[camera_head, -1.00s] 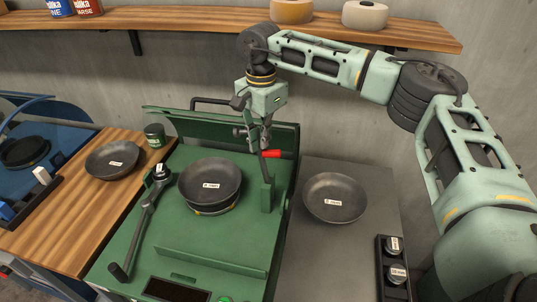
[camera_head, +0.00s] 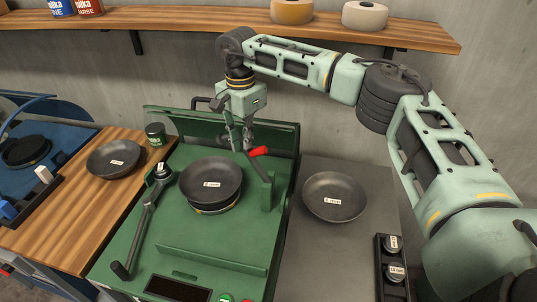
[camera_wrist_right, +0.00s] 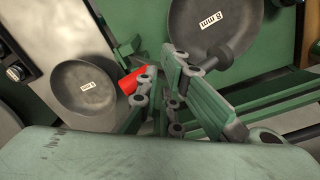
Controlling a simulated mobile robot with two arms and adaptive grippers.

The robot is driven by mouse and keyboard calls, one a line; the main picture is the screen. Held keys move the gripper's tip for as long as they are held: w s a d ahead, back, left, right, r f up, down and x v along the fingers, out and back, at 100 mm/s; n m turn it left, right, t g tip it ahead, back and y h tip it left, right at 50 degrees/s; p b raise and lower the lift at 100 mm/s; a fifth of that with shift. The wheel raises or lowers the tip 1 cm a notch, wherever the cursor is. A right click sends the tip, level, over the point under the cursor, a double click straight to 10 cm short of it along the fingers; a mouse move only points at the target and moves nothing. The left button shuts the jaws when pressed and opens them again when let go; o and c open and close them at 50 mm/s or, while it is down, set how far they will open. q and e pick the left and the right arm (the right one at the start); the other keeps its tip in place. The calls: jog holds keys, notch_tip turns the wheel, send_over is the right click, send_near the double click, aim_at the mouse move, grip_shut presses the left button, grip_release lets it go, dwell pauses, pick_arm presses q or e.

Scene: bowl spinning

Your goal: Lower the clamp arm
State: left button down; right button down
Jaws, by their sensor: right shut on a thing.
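The clamp arm is a thin bar with a red grip (camera_head: 258,151), on a green post (camera_head: 267,190) at the right side of the green machine (camera_head: 205,235). It is tilted, raised above the machine. A dark bowl (camera_head: 211,180) labelled "8 mm" sits on the machine's turntable, left of the post. My right gripper (camera_head: 247,146) is shut on the clamp arm beside the red grip. In the right wrist view, the fingers (camera_wrist_right: 168,98) hide part of the bar; the red grip (camera_wrist_right: 132,80) and a dark cylindrical end (camera_wrist_right: 232,50) show on either side. My left gripper is not in view.
Another bowl (camera_head: 334,196) rests on the grey plate at right, and one (camera_head: 113,158) on the wooden top at left. A raised green panel (camera_head: 215,128) stands behind the clamp. A shelf (camera_head: 200,22) runs above.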

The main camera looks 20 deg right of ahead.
jog(key=shift+w+a+f, duration=0.2)
jog(key=shift+w+a, duration=0.3)
jog(key=shift+w, duration=0.2)
jog(key=shift+w+a+f, duration=0.15)
jog(key=shift+w+f, duration=0.05)
jog(key=shift+w, duration=0.1)
jog(key=a+f, duration=0.1)
jog(key=w+a+f, duration=0.1)
jog(key=w+a+f+b, duration=0.1)
jog(key=shift+a+f, duration=0.4)
notch_tip(320, 180, up, 12)
jog(key=p, duration=0.8)
jog(key=shift+r, duration=0.1)
dwell(0.5)
